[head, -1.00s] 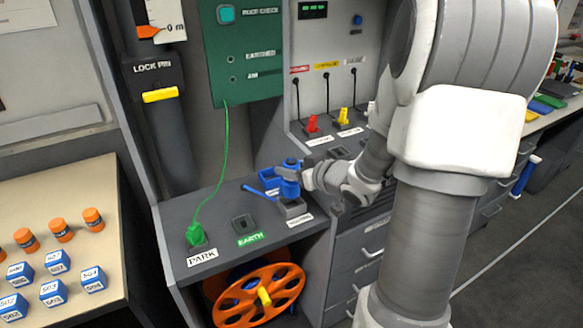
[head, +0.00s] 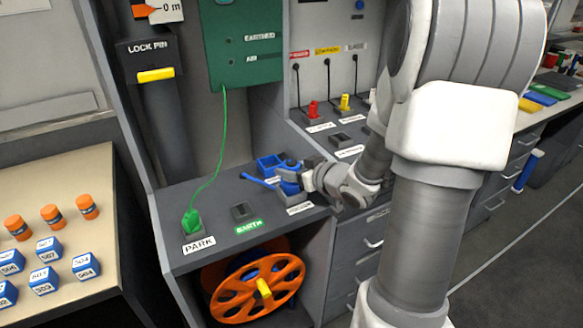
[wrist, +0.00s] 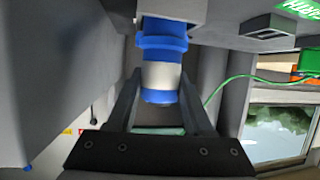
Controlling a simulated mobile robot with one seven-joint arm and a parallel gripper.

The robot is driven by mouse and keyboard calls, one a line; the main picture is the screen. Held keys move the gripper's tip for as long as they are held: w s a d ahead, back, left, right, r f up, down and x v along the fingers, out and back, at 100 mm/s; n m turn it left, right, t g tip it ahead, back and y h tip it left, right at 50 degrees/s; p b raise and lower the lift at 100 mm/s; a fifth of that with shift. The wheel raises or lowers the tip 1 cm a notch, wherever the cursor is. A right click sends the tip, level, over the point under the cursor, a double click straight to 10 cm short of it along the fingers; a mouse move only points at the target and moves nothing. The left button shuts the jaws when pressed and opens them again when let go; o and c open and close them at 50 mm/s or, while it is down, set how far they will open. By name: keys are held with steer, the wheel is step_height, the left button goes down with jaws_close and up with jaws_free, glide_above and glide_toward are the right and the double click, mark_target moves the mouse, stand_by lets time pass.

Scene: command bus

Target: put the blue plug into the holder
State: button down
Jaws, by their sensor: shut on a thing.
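The blue plug (head: 288,186) is upright at the grey holder (head: 296,209) on the desk ledge, right of the EARTH socket. My gripper (head: 304,178) reaches in from the right and is shut on the plug. In the wrist view the plug (wrist: 162,78), blue with a white band, sits between my two fingers (wrist: 160,104). Its far end meets a grey block (wrist: 172,10). The plug looks seated in or against the holder; its lower end is hidden, so the depth cannot be told.
A blue open box (head: 270,162) and a blue rod (head: 258,181) lie close left of the plug. A green plug (head: 192,222) with a cable stands at PARK; the EARTH socket (head: 241,212) is empty. Red (head: 312,110) and yellow (head: 345,103) plugs stand behind. An orange reel (head: 256,290) sits below.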

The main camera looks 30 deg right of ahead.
steer(key=shift+f, duration=0.1)
steer(key=shift+c, duration=1.1)
jaws_free()
steer(key=v, duration=1.7)
steer(key=shift+b, duration=0.4)
steer(key=shift+s+r, duration=0.15)
steer(key=shift+r, duration=0.05)
